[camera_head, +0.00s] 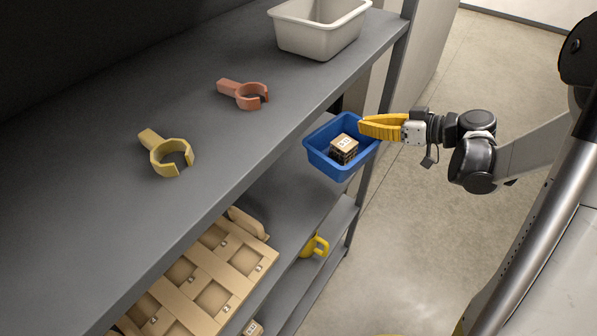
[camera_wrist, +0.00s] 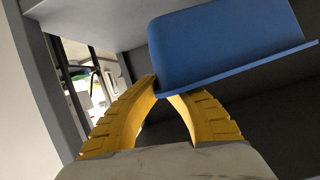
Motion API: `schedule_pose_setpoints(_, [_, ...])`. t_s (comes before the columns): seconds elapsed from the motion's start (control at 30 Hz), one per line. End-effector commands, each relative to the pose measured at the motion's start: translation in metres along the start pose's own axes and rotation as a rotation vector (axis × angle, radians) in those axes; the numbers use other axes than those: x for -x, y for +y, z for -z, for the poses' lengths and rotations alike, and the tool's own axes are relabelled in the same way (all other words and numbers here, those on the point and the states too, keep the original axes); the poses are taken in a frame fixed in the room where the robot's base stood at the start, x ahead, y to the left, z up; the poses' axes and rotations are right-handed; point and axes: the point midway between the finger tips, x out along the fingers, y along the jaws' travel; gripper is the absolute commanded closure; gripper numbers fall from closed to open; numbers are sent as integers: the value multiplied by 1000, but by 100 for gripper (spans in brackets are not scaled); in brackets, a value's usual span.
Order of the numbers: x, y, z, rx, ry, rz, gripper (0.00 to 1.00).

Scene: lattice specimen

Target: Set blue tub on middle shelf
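The blue tub (camera_head: 322,165) is at the right end of the shelf unit, below the top shelf's level and over the front part of the middle shelf (camera_head: 290,212). A small box-like lattice piece with a pale label (camera_head: 344,149) is inside it. My gripper (camera_head: 363,126) comes from the right, its yellow fingers closed on the tub's right rim. In the wrist view the fingertips (camera_wrist: 163,92) meet at the rim of the tub (camera_wrist: 220,45). The tub looks roughly level. Whether its base touches the middle shelf cannot be told.
The top shelf (camera_head: 90,225) holds a grey-white bin (camera_head: 318,30), a red clamp-like piece (camera_head: 243,94) and a yellow one (camera_head: 167,153). A wooden grid tray (camera_head: 205,283) fills the middle shelf's left. A yellow mug (camera_head: 314,247) sits lower.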

Motion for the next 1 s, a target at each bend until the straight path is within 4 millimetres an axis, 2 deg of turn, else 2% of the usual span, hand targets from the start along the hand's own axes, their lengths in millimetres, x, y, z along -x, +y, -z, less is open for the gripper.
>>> schedule_pose_setpoints(0.2, [16, 6, -1, 47, -18, 127, 100])
schedule_pose_setpoints(0.33, [10, 4, -5, 60, -23, 160, 100])
schedule_pose_setpoints(0.47, [-18, -1, -12, 62, -24, 165, 100])
schedule_pose_setpoints(0.73, [-87, -13, -27, 62, -24, 163, 100])
schedule_pose_setpoints(0.83, [-103, -16, -29, 60, -24, 162, 100])
schedule_pose_setpoints(1.0, [-113, -17, -32, 59, -23, 160, 100])
